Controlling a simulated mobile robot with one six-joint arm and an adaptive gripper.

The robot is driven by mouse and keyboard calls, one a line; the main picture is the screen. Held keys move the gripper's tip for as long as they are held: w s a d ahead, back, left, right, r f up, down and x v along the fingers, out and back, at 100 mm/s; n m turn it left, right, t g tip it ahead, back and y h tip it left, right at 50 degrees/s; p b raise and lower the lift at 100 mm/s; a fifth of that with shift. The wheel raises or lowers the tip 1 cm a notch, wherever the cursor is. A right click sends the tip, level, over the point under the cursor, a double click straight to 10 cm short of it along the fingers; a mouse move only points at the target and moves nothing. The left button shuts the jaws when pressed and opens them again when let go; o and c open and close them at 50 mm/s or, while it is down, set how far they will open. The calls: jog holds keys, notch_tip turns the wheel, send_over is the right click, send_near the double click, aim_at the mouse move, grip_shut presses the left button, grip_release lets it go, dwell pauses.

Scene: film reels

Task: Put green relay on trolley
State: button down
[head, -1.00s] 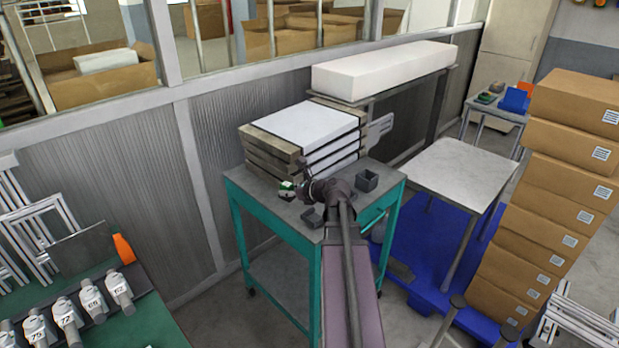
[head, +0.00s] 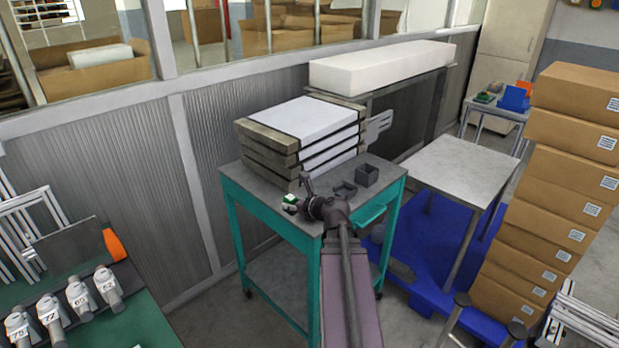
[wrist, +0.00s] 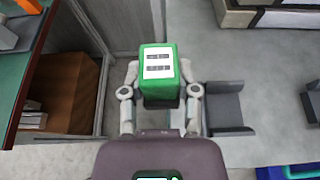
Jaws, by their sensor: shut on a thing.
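My gripper (wrist: 158,100) is shut on the green relay (wrist: 158,75), a green block with a white label on its top face. In the head view the relay (head: 290,199) shows at the gripper tip, near the left front edge of the trolley (head: 240,182). The trolley is a teal-framed cart with a grey top. I cannot tell whether the relay touches the top.
A stack of grey-brown slabs with white tops (head: 310,118) fills the back of the trolley. A dark open box (head: 367,175) and a low dark tray (head: 345,190) stand right of my gripper. A pale table (head: 462,168) stands to the right.

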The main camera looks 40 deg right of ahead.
jog(key=shift+s+f, duration=0.15)
jog(key=shift+f, duration=0.1)
jog(key=shift+d, duration=0.15)
jog(key=w+d, duration=0.2)
jog(key=d, duration=0.2)
jog(key=w+d+f+b, duration=0.1)
jog(key=w+d, duration=0.2)
jog(key=d, duration=0.1)
jog(key=w+d, duration=0.3)
jog(key=d, duration=0.1)
jog(key=shift+w+f, duration=0.15)
jog(key=shift+w, duration=0.05)
jog(key=shift+w+d, duration=0.3)
jog(key=shift+d, duration=0.15)
jog(key=shift+w+d+f+b, duration=0.1)
jog(key=shift+f+b, duration=0.25)
jog(key=shift+b, duration=0.2)
notch_tip(320, 180, down, 3)
jog(key=b, duration=0.3)
jog(key=shift+f, duration=0.1)
jog(key=shift+c, duration=1.8)
grip_release()
